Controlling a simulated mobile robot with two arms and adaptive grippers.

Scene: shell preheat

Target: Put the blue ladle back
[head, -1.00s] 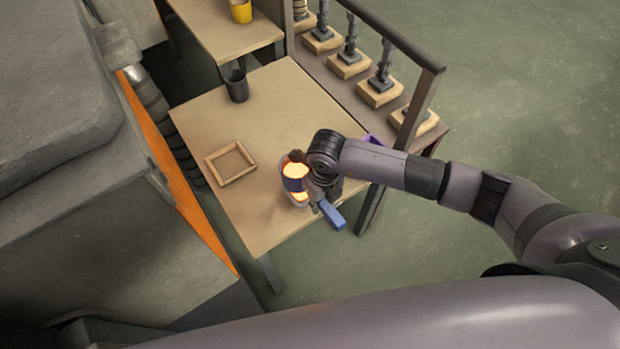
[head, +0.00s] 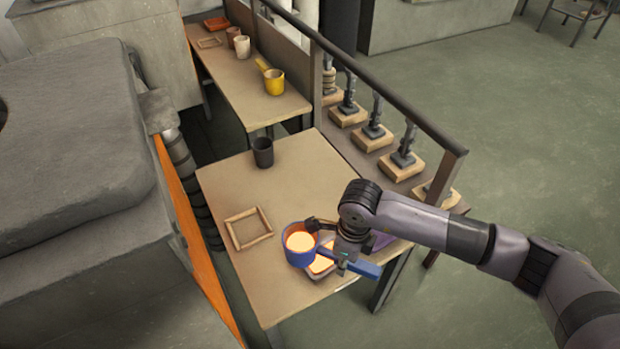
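The blue ladle (head: 301,257) is a round blue cup with glowing orange-yellow contents, near the front of the near table (head: 290,185). Its straight blue handle points right. The cup looks upright. My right gripper (head: 342,256) comes from above right and is shut around the handle; its fingertips are partly hidden. A small container with glowing contents (head: 321,264) shows beneath the handle, partly hidden by ladle and gripper. An empty square wooden frame (head: 248,228) lies left of the cup. My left gripper is not in view.
A dark cup (head: 263,152) stands at the table's back. A purple thing (head: 382,240) is half hidden behind my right arm. A railing (head: 400,110) with several block-mounted pieces runs along the right. A yellow ladle (head: 274,82) stands on the far table. The near table's middle is clear.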

